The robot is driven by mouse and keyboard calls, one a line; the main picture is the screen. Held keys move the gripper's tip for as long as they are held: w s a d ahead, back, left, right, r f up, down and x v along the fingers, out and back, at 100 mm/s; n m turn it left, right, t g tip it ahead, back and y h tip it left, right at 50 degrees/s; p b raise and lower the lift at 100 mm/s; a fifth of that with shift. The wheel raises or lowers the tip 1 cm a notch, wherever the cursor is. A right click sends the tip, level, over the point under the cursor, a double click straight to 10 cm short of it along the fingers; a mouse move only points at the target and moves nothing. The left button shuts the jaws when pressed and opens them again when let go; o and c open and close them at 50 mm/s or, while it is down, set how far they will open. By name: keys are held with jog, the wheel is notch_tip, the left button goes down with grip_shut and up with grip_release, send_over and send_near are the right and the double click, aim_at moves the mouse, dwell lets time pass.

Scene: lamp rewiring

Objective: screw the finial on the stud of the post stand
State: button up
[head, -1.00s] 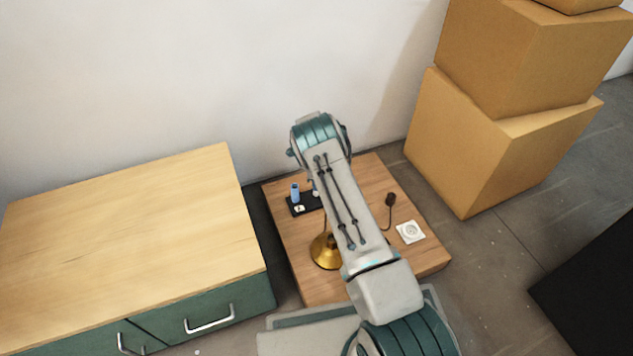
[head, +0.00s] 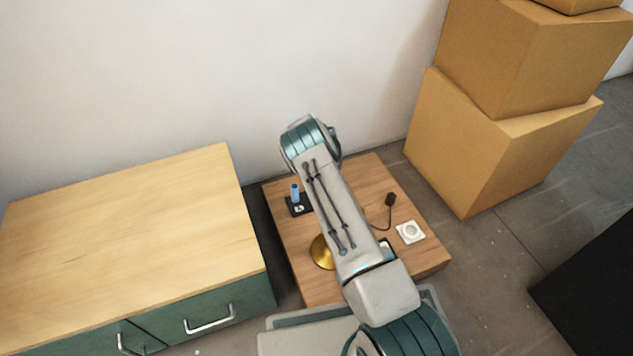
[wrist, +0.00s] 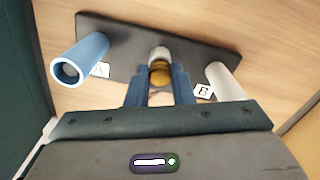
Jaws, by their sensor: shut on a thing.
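The post stand is a black plate (wrist: 122,40) with a blue post (wrist: 78,60) by a label A and a white post (wrist: 224,82) by a label B. In the head view its plate (head: 293,211) is partly hidden behind my arm. My gripper (wrist: 160,88) is shut on the brass finial (wrist: 160,73), over the middle of the plate between the posts. A pale, round part (wrist: 159,53) shows just beyond the finial. I cannot tell whether the finial touches it, and no stud is clearly visible. The head view hides my gripper.
The stand is on a wooden table top (head: 371,171). A brass lamp base (head: 321,252) is partly behind my arm. A dark plug on a cord (head: 390,200) and a white socket (head: 411,232) lie at the right. A cabinet (head: 130,230) stands left, cardboard boxes (head: 490,150) right.

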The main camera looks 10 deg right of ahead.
jog(key=m, duration=0.3)
jog(key=shift+m, duration=0.4)
jog(key=m, duration=0.3)
jog(key=shift+m, duration=0.4)
jog(key=o, duration=1)
